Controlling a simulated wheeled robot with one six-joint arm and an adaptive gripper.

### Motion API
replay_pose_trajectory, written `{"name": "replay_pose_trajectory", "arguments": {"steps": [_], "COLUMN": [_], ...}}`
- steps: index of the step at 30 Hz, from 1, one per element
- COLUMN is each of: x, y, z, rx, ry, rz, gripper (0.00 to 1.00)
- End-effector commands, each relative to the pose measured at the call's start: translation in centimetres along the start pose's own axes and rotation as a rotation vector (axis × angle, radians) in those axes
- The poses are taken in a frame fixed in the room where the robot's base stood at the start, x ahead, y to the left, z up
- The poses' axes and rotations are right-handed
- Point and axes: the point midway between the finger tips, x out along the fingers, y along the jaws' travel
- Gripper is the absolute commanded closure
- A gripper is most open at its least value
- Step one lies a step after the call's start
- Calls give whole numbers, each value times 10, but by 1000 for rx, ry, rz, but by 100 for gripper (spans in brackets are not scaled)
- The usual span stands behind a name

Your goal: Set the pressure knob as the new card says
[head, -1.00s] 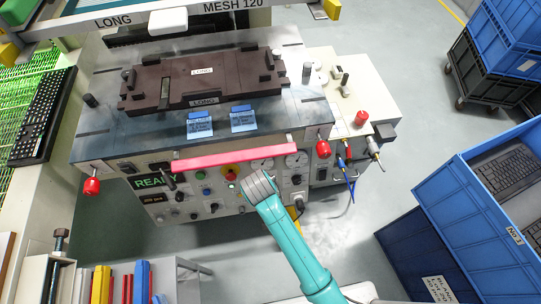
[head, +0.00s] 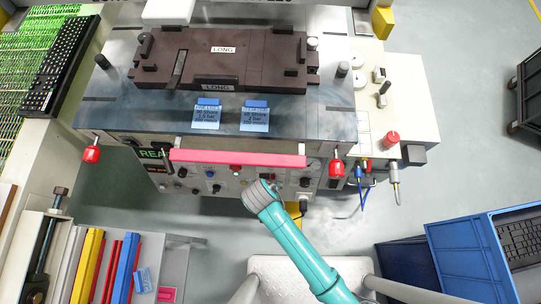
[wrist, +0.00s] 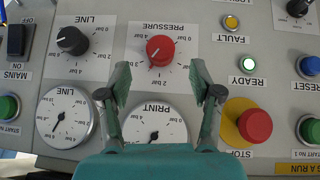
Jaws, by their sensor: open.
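The red pressure knob (wrist: 160,50) is on the control panel, upside down in the wrist view, its white mark appearing to point lower left. My gripper (wrist: 161,92) is open and empty, its fingers apart below the knob, over the print gauge (wrist: 155,128). No finger visibly touches the knob. In the head view, two blue cards stand on the machine's front ledge. The left card (head: 207,115) seems to read 1.5 bar and the right card (head: 254,117) 2 bar. Their headings are too small to tell which is new. The pressure knob is hidden in the head view.
The black line knob (wrist: 72,40) and line gauge (wrist: 66,117) are left of the gripper in the wrist view. The red stop button (wrist: 254,126) protrudes at right. In the head view, a red bar (head: 238,159) crosses above the panel. Blue crates (head: 480,245) stand at right.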

Motion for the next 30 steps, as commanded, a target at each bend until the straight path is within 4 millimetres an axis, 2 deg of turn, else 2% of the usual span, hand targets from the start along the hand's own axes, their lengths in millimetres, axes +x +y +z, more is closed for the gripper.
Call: {"name": "replay_pose_trajectory", "arguments": {"steps": [3, 10, 15, 23, 30], "x": [22, 50, 57, 58, 58], "y": [0, 0, 0, 0, 0], "z": [0, 0, 0, 0, 0], "rx": [1, 0, 1, 0, 0], "ry": [-2, -1, -1, 0, 0], "rz": [2, 0, 0, 0, 0], "gripper": [36, 36, 36, 36, 96]}}
